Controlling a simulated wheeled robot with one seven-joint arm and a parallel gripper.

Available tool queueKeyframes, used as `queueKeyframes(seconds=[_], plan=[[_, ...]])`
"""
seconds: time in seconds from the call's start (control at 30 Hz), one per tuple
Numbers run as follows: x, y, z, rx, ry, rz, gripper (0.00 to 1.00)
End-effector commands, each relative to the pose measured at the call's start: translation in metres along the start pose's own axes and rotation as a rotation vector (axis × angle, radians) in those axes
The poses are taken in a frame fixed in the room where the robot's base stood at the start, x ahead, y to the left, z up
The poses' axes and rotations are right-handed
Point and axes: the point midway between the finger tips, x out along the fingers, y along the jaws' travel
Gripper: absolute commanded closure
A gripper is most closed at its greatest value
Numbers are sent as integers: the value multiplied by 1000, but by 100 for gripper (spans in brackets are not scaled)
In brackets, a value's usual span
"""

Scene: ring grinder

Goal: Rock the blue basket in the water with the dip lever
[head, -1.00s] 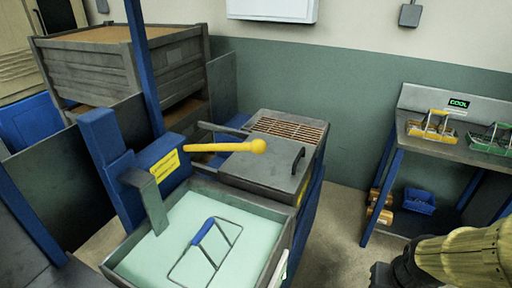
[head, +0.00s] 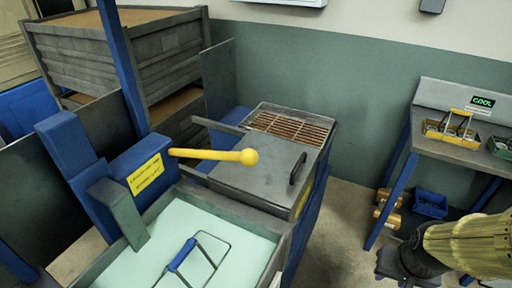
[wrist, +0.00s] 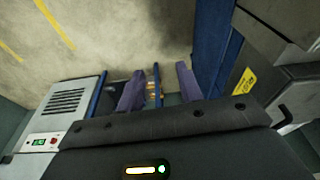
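The basket's blue handle and wire frame (head: 182,254) show in the pale green water of the tank (head: 258,256), at the bottom of the head view. The basket's body under the water is hidden. The dip lever, a yellow bar with a ball end (head: 215,155), sticks out to the right from a blue post (head: 105,180) above the tank, about level. My gripper (wrist: 160,85) shows in the wrist view with its two fingers apart and nothing between them. It is away from the lever and basket, with my arm at the lower right of the head view.
A grey lidded unit with a grate (head: 287,123) stands behind the tank. A bench (head: 460,150) with a "COOL" display and baskets is at the right. A large grey bin (head: 120,60) is at the back left. Open floor lies between tank and bench.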

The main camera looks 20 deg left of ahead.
Motion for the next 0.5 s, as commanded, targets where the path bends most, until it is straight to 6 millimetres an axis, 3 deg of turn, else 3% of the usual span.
queueKeyframes(seconds=[0.37, 0.5], plan=[[0, 0, 0, 0, 0, 0, 64], [0, 0, -3, -5, 9, 3, 40]])
